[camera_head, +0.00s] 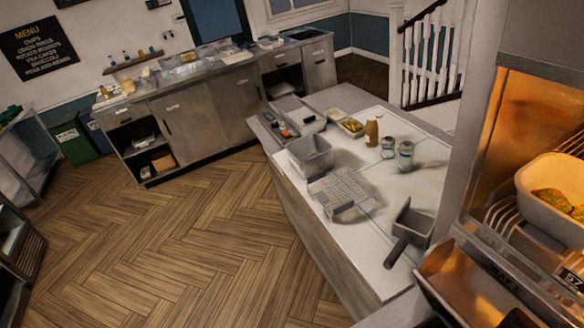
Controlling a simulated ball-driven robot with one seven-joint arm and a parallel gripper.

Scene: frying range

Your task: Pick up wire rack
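A light grey wire rack (341,188) with a grid surface lies on the white top of the island counter (385,262), near its left edge. Its near end looks raised or bent up, with a loop at the front. It stands just in front of a grey metal bin (311,154) and a small gap or contact between them cannot be told. Nothing covers the rack. My gripper does not show in this view, so its distance from the rack cannot be seen.
A grey scoop-like pan (412,225) with a dark handle lies right of the rack. Bottles and cans (388,148) stand behind it. A lit warming cabinet (530,110) with a white food tub (553,200) blocks the right. The wooden floor (190,235) at left is clear.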

